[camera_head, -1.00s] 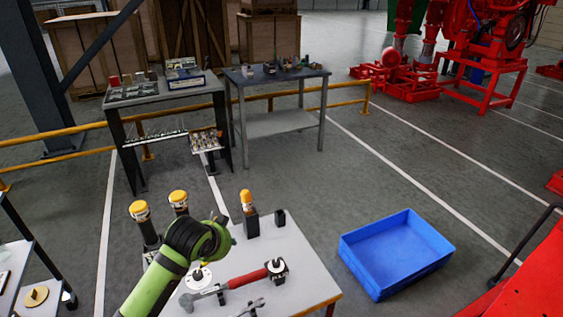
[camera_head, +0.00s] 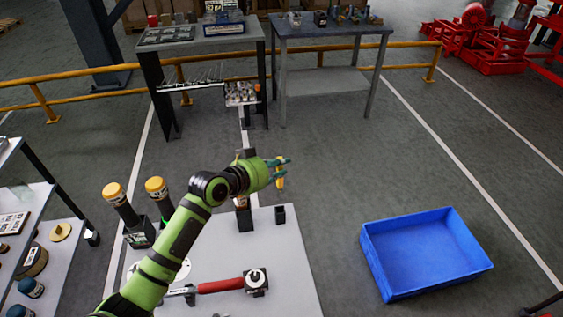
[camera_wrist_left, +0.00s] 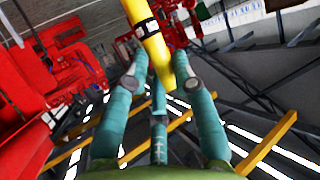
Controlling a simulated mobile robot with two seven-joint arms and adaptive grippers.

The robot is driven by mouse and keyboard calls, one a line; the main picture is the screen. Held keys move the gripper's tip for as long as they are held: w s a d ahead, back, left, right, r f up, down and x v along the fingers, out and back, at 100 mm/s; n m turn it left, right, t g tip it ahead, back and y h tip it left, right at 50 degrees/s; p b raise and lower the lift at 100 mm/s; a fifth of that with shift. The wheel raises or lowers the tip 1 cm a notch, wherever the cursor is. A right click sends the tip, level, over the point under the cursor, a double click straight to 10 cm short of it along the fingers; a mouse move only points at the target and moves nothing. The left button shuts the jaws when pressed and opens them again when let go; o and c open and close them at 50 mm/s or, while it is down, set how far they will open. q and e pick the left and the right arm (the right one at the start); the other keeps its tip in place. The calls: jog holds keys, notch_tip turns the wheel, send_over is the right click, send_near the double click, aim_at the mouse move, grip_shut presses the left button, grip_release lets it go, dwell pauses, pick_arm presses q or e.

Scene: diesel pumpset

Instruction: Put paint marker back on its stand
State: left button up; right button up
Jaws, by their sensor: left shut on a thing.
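My left gripper (camera_head: 277,166) is shut on the yellow paint marker (camera_head: 280,182), which sticks out below the fingers, above the far side of the grey table. In the left wrist view, the yellow marker (camera_wrist_left: 144,27) with a black band lies between the teal fingers (camera_wrist_left: 163,82), slightly tilted. A small black holder (camera_head: 280,215) stands empty on the table's far right part, below the gripper in the picture; it looks like the marker's stand. My right gripper is not in view.
A black holder (camera_head: 245,220) with its contents partly behind my arm stands left of the small holder. Two yellow-capped dark tubes (camera_head: 115,195) stand at the table's left. A red-handled tool (camera_head: 220,285) lies in front. A blue crate (camera_head: 425,255) sits on the floor at right.

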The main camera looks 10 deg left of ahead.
pick_arm(q)
notch_tip(320, 180, down, 11)
jog(key=b, duration=0.8)
jog(key=shift+f+b, duration=0.15)
jog(key=shift+b, duration=0.15)
jog(key=shift+f+b, duration=0.55)
jog(key=shift+f, duration=0.25)
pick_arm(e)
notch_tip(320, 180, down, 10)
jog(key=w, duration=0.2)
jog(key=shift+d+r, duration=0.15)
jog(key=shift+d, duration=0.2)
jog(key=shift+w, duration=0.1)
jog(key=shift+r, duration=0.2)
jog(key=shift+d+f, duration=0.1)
